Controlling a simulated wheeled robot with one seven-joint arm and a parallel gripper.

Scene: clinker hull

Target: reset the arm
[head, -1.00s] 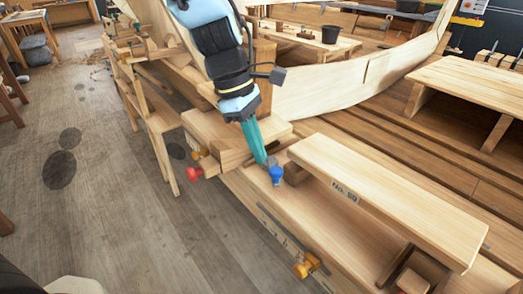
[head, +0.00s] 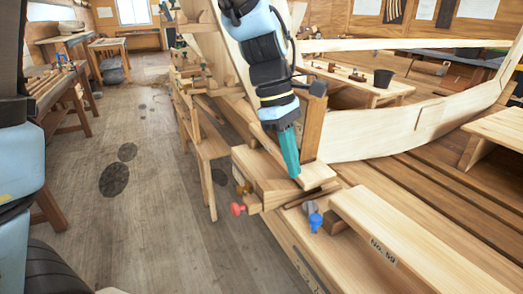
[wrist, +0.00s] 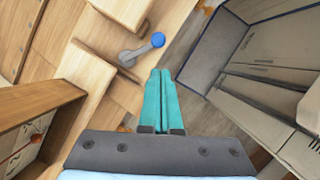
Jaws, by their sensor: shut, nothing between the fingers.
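My gripper (head: 292,172) has teal fingers and hangs from my blue and black arm, pointing down over the near end of the wooden bench. In the wrist view its fingers (wrist: 160,73) lie together, shut and empty. A blue-ended grey handle (head: 315,220) sits on the bench, a short way below and right of the fingertips in the head view. In the wrist view its blue end (wrist: 158,40) shows just beyond the fingertips, with a gap between.
A red knob (head: 238,209) sticks out from the bench's left side. A raised plank (head: 400,240) marked "No. 59" lies at the right. The pale hull planking (head: 410,135) curves behind. Open wooden floor (head: 140,220) is on the left.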

